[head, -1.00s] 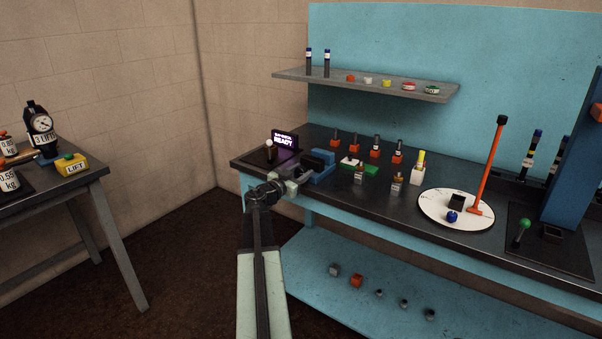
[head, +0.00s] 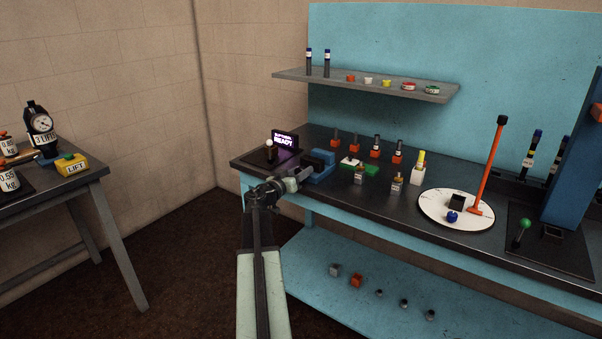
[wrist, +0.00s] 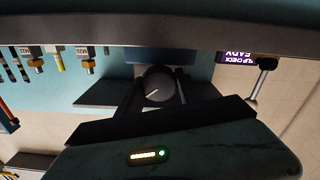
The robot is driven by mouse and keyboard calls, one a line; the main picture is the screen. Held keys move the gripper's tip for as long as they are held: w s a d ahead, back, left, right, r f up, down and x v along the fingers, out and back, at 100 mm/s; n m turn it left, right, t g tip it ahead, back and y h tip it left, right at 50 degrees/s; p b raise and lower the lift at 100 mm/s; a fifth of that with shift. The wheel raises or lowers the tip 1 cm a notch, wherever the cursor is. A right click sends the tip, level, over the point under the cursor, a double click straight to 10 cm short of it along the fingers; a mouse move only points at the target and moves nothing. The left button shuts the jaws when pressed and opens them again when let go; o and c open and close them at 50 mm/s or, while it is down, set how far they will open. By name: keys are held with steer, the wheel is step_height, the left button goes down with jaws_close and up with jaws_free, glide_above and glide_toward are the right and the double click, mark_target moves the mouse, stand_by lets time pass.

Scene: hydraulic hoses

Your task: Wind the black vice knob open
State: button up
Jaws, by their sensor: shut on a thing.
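The blue vice (head: 321,172) stands at the bench's front edge, left of the green block, with dark jaws on top. The round black vice knob (wrist: 157,88) shows end-on in the middle of the wrist view, with a white line slanting across its face. My gripper (head: 301,177) reaches the front of the vice from the left. In the wrist view its dark fingers (wrist: 154,95) lie on both sides of the knob and are shut on it. In the head view the knob is hidden or too small to make out.
A lit sign reading READY (head: 285,141) and a small lever (head: 270,150) stand left of the vice. A green block (head: 358,166) and several fittings stand to its right. A white disc (head: 440,215) lies further right. The floor in front is clear.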

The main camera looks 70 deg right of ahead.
steer(key=shift+n, duration=0.4)
steer(key=o, duration=1.4)
steer(key=shift+c, duration=0.2)
steer(key=shift+w, duration=0.1)
